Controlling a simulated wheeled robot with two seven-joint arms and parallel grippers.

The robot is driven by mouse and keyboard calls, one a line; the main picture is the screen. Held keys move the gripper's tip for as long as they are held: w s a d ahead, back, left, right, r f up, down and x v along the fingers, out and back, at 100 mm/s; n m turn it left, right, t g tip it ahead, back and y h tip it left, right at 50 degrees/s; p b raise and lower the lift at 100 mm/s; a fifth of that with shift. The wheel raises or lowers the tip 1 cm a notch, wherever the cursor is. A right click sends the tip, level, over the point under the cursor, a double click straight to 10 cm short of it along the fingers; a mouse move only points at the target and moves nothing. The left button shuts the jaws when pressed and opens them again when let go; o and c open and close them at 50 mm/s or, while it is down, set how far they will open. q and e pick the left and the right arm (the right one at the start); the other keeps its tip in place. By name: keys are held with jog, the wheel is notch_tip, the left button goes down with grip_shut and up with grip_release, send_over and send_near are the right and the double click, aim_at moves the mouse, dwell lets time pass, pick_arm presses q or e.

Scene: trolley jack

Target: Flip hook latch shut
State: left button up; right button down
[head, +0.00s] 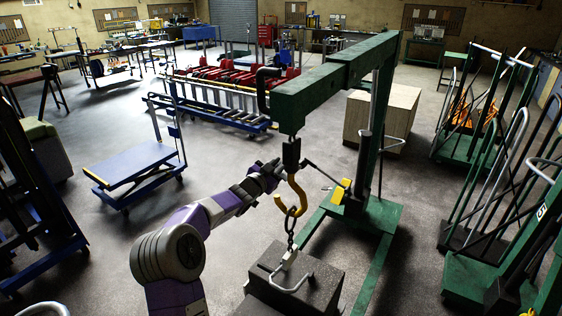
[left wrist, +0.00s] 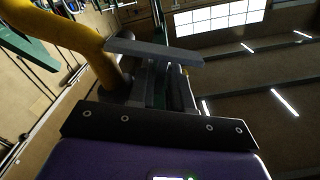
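The yellow crane hook (head: 292,196) hangs from a dark block (head: 291,154) at the end of the green crane boom. A chain (head: 290,228) hangs from its bowl. My left gripper (head: 277,167) is just left of the hook's upper part, near the dark block. In the left wrist view the yellow hook (left wrist: 75,38) is large at upper left, beside the dark fingers (left wrist: 165,85). A dark grey bar crosses beyond them; I cannot tell whether it is the latch. Finger opening and contact are unclear. My right gripper is out of view.
A dark block load (head: 292,285) with a handle stands below the chain. The green crane boom (head: 335,72) and its post are close on the right. A blue lift trolley (head: 138,170) stands left. Green racks (head: 478,200) stand right. Open floor lies between.

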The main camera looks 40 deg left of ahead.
pick_arm(q)
jog(key=shift+w, duration=0.95)
jog(key=shift+a, duration=0.1)
jog(key=shift+w, duration=0.1)
grip_shut()
